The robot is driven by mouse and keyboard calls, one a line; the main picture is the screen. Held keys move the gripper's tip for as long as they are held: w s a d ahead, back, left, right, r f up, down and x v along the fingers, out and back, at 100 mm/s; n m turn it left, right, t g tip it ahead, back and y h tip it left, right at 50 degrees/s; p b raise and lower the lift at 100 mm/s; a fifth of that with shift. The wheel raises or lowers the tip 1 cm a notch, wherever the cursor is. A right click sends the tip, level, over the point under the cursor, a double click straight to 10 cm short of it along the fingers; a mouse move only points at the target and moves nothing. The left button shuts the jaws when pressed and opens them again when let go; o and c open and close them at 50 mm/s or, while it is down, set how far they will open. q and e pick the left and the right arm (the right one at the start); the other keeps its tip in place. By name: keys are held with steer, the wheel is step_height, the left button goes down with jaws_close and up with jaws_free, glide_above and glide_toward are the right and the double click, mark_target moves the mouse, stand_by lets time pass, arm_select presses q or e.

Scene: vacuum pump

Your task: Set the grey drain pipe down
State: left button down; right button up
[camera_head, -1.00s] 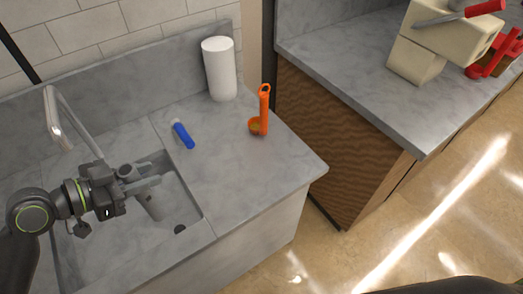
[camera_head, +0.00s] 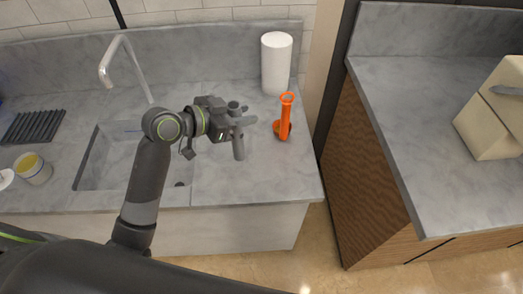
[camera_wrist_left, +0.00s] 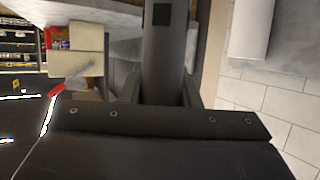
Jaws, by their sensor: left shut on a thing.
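The grey drain pipe (camera_head: 238,146) is held by my left gripper (camera_head: 236,121) and hangs down from it in the head view. My left gripper is shut on the pipe, over the counter to the right of the sink and left of the orange tool. In the left wrist view the pipe (camera_wrist_left: 165,55) sits between the two fingers, filling the upper middle. I cannot tell exactly how high the pipe's lower end is above the counter. My right gripper is not in view.
The grey counter (camera_head: 270,182) has free room in front of the pipe. An orange tool (camera_head: 285,122) and a white roll (camera_head: 276,64) stand to the right and behind. The sink (camera_head: 108,165) and faucet (camera_head: 122,62) lie left. A cup (camera_head: 34,170) is at far left.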

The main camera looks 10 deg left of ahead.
arm_select(q)
step_height(320, 180, down, 10)
steer(key=p, duration=0.1)
steer(key=shift+w, duration=0.15)
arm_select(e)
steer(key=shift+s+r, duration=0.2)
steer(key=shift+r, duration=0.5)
arm_select(q)
steer(key=shift+d, duration=0.1)
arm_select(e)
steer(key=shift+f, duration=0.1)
arm_select(q)
steer(key=c, duration=1.5)
jaws_free()
steer(key=shift+f, duration=0.15)
steer(key=o, duration=0.4)
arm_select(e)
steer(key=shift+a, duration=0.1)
